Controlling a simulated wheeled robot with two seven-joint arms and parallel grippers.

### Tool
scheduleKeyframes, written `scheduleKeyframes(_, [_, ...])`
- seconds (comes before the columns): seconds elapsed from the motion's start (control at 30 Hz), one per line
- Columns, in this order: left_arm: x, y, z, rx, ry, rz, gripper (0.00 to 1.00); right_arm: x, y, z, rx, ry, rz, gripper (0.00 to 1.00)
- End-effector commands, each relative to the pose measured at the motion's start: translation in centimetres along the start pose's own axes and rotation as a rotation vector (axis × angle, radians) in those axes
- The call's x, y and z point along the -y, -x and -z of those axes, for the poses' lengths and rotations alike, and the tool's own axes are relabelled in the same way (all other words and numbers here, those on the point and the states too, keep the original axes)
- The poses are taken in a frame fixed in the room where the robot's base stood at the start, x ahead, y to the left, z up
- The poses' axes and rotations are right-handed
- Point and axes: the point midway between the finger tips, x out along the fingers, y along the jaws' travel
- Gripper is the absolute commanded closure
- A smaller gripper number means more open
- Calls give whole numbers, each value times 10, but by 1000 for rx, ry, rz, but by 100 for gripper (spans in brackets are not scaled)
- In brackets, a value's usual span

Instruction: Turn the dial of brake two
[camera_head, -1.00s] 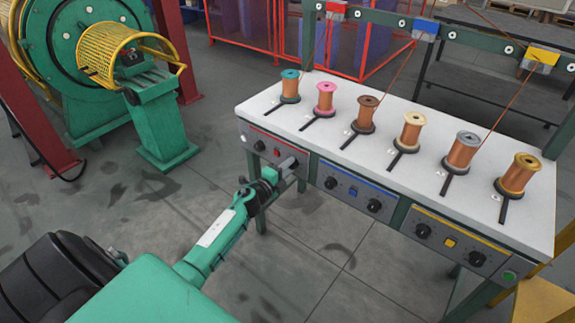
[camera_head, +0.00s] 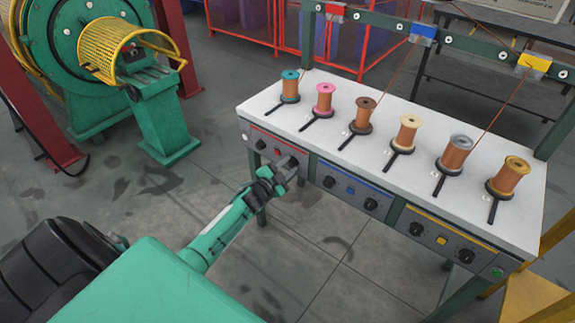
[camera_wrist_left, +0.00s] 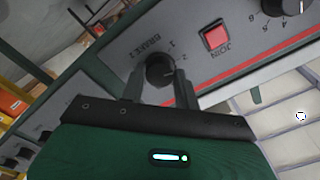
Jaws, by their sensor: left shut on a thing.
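The black dial (camera_wrist_left: 160,70) is on the grey panel with the red stripe, beside lettering that seems to read BRAKE 2 and the marks 1 and 2. My left gripper (camera_wrist_left: 160,86) has one finger on each side of this dial and is shut on it. In the head view my left gripper (camera_head: 291,164) is at the right end of the red-striped panel (camera_head: 251,131) and hides the dial there. My right gripper is not in view.
A red JOIN button (camera_wrist_left: 215,37) and another dial (camera_wrist_left: 285,5) are on the same panel. Blue (camera_head: 350,190) and yellow (camera_head: 440,239) panels follow to the right. Several spools stand on the white table (camera_head: 395,185). The floor in front is clear.

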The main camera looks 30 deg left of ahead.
Motion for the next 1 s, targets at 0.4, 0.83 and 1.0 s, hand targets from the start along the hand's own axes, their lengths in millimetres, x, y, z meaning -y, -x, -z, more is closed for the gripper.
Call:
scheduleKeyframes(0.4, [0,0,-1,1,85,-1,91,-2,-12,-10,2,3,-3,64])
scheduleKeyframes(0.83, [-1,0,-1,1,86,-1,51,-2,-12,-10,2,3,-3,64])
scheduleKeyframes(1.0, [0,0,0,1,86,-1,47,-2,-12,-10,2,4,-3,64])
